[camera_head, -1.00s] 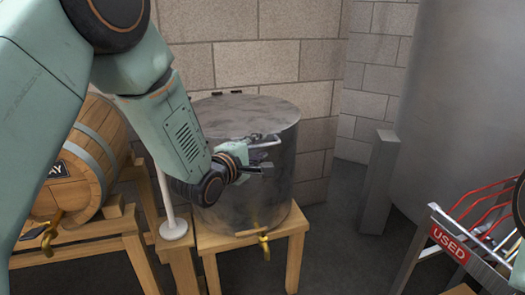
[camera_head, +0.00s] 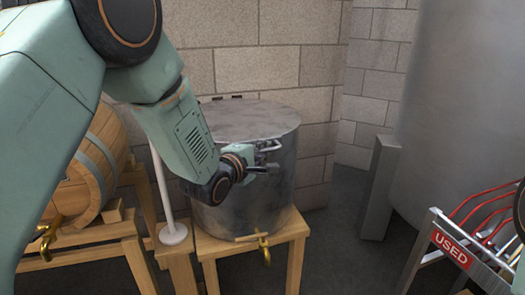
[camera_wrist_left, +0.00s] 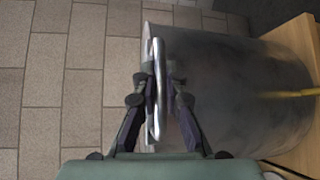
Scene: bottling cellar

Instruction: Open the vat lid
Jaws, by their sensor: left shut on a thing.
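The vat (camera_head: 275,180) is a grey metal cylinder standing on a wooden stand. Its round flat lid (camera_head: 245,117) lies level on top and looks closed. Two dark hinges (camera_head: 228,98) sit at its back edge. A bar handle (camera_head: 272,147) sticks out at the lid's front. My left gripper (camera_head: 263,168) is at this handle, shut on it. The wrist view shows the pale handle (camera_wrist_left: 157,88) running between the two fingers of my left gripper (camera_wrist_left: 158,82). My wrist hides part of the vat's front. My right gripper is not in view.
A brass tap (camera_head: 264,250) sits low on the vat. A wooden barrel (camera_head: 85,170) on a stand and a white post (camera_head: 166,195) are at left. A rack marked USED (camera_head: 452,247) is at right, before a big grey tank (camera_head: 460,110). A block wall stands behind.

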